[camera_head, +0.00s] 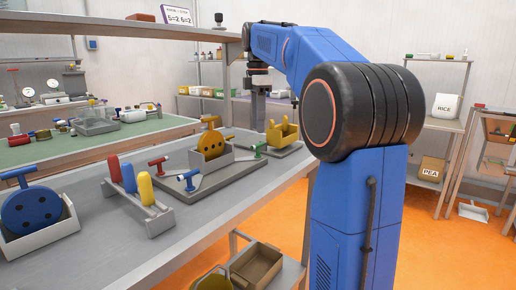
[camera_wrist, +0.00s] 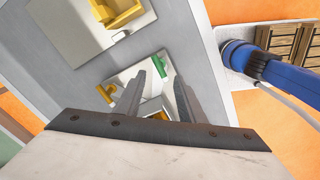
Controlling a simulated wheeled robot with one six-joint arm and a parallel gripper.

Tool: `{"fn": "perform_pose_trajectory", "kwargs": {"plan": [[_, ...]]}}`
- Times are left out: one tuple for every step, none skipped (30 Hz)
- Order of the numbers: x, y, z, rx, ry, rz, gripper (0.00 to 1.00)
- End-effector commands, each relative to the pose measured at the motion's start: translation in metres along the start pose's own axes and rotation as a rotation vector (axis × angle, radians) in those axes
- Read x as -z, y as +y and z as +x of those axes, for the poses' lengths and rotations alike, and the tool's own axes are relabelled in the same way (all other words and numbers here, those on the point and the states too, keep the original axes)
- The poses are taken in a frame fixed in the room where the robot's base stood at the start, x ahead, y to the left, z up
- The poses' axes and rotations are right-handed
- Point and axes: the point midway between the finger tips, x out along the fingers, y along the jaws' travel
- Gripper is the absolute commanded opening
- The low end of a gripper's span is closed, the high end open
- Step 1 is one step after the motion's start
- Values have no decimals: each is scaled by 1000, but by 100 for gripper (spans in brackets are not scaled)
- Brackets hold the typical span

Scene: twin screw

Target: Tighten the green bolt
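The green bolt (camera_head: 258,148) stands on a grey plate on the bench in the head view, near the yellow bracket. In the wrist view the green bolt (camera_wrist: 166,70) shows just beyond my gripper (camera_wrist: 168,78), partly hidden by its fingers. The two dark fingers are apart with nothing between them that I can see held. My gripper is above the bench, pointing down towards the bolt's plate. I cannot tell from these views whether a finger touches the bolt.
A yellow disc (camera_head: 211,143), a blue bolt (camera_head: 188,181) and a red bolt (camera_head: 158,163) stand to the left. A rack (camera_head: 160,220) holds red, blue and yellow cylinders. A blue disc (camera_head: 32,211) sits at the far left. The yellow bracket (camera_head: 282,131) is close by.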

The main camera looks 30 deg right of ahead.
Motion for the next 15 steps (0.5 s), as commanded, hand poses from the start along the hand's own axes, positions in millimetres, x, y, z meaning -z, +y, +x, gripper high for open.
{"fn": "perform_pose_trajectory", "kwargs": {"plan": [[0, -1, 9, 2, 0, 0, 36], [0, -1, 15, 3, 0, 0, 36], [0, -1, 22, 2, 0, 0, 36], [0, -1, 28, 3, 0, 0, 36], [0, -1, 33, 2, 0, 0, 36], [0, -1, 40, 3, 0, 0, 36], [0, -1, 45, 3, 0, 0, 36], [0, 0, 50, 2, 0, 0, 36], [0, -1, 56, 3, 0, 0, 36], [0, -1, 60, 2, 0, 0, 36], [0, -1, 65, 1, 0, 0, 36], [0, -1, 70, 2, 0, 0, 36], [0, 0, 73, 1, 0, 0, 36], [0, 0, 76, 1, 0, 0, 36], [0, 0, 80, 1, 0, 0, 36]]}}
